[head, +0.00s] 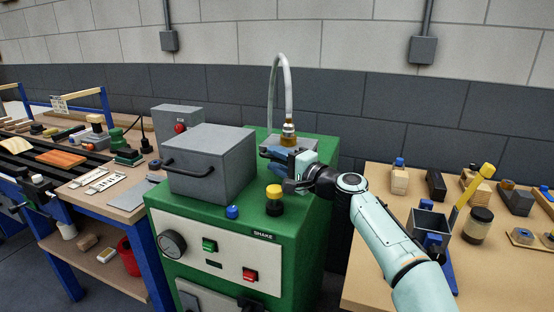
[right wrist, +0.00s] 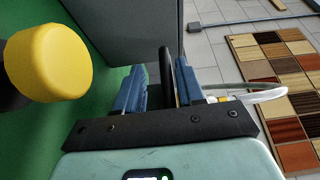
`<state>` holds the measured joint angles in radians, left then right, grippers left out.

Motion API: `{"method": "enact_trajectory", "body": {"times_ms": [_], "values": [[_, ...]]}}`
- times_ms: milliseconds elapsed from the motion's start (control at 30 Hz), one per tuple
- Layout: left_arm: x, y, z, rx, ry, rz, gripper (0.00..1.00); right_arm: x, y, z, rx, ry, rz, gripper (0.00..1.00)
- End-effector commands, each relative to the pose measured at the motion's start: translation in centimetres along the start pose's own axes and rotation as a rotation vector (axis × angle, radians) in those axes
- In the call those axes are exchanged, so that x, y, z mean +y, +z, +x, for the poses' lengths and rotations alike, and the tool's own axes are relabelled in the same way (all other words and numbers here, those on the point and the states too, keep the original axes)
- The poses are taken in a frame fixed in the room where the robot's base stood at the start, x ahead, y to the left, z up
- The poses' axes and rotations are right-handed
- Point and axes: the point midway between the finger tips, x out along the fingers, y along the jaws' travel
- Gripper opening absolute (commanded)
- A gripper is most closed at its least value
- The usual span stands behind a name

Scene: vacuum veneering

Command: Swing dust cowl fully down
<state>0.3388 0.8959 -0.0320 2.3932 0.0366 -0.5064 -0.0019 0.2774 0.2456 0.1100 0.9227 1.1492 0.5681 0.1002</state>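The dust cowl looks to be the grey box (head: 222,143) with a black bar handle (head: 188,171) on its front, on top of the green machine (head: 315,185). Its lower edge appears close to the green top; I cannot tell whether it rests fully on it. My right gripper (head: 276,167) is just right of the box, behind and above a yellow knob. In the right wrist view its blue fingers (right wrist: 158,90) stand apart. A dark bar (right wrist: 167,75) shows in the gap between them, and I cannot tell its distance. My left gripper is not in view.
The yellow knob (head: 274,192) stands close to my right gripper; it also shows in the right wrist view (right wrist: 48,63). A blue knob (head: 232,212) sits at the machine's front edge. A pale hose (head: 287,75) rises from a brass fitting behind. Cluttered benches flank the machine.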

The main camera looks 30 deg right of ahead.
Motion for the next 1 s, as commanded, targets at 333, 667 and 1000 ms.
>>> {"method": "enact_trajectory", "body": {"times_ms": [333,667,1000], "values": [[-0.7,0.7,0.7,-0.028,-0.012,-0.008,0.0,-0.3,0.0,-1.2,-0.001,-0.005,-0.003,0.38],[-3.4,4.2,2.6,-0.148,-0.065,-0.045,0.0,-0.2,0.1,-8.1,0.002,-0.004,-0.002,0.38],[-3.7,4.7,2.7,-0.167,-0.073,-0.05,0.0,-0.2,0.1,-13.0,0.0,-0.003,-0.001,0.38]]}}
